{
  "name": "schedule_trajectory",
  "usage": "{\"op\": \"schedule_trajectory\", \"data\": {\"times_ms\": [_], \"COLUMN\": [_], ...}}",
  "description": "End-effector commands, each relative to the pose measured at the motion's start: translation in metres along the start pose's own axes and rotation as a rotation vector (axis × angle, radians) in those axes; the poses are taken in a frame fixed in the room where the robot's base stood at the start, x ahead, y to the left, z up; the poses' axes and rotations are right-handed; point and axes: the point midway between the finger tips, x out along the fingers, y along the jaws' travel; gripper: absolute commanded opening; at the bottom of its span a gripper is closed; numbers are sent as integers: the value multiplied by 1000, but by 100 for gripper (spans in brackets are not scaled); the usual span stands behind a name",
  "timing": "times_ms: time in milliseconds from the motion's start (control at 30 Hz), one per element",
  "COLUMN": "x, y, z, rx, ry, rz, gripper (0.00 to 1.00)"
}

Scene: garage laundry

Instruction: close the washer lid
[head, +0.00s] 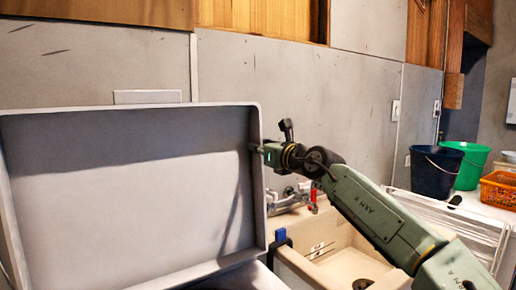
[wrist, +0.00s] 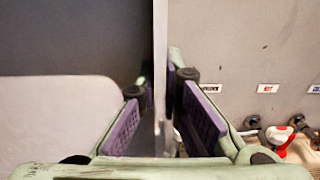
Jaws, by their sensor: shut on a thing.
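The washer lid (head: 120,205) is a grey panel with a raised rim, standing open and upright at the left of the head view. My gripper (head: 262,150) is at the lid's right rim, in its upper half. In the wrist view my gripper (wrist: 158,90) has its two purple-padded fingers on either side of the thin lid edge (wrist: 160,50), shut on it. The lid's inner face fills the left of the wrist view. The washer's body is mostly below the head view.
A beige sink (head: 335,262) with a faucet (head: 290,198) stands right of the lid, under my arm. A dark blue bucket (head: 434,170), a green bucket (head: 470,165) and an orange basket (head: 500,188) stand at the far right. The grey wall is behind.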

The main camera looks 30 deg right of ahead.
Motion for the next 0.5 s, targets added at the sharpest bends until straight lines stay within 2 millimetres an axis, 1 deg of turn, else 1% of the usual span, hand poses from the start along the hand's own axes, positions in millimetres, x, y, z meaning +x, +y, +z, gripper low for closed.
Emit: {"op": "schedule_trajectory", "data": {"times_ms": [300, 500], "x": [-1, -14], "y": [0, 0], "z": [0, -4], "rx": [0, 0], "ry": [0, 0], "rz": [0, -1], "gripper": [0, 0]}}
